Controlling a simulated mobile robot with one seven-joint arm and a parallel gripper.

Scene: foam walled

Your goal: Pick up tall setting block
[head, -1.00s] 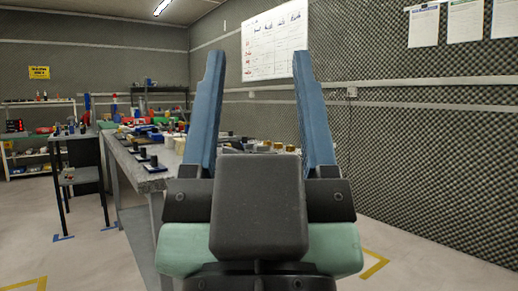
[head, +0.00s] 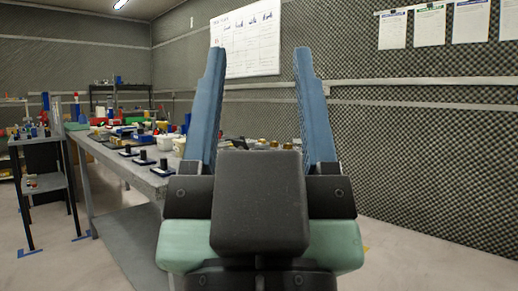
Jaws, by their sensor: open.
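My gripper (head: 260,55) is open and empty, its two blue fingers upright and apart in the middle of the head view. A long grey workbench (head: 110,160) stands to the left and runs behind my gripper. Small dark blocks on flat bases, one of them a black upright block (head: 163,165), stand along its near edge. I cannot tell which item, if any, is the tall setting block. My gripper and its fingers hide part of the bench top.
A dark stand (head: 45,170) is at far left. A foam-covered wall (head: 420,160) closes the right side. Floor (head: 420,270) at lower right is clear.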

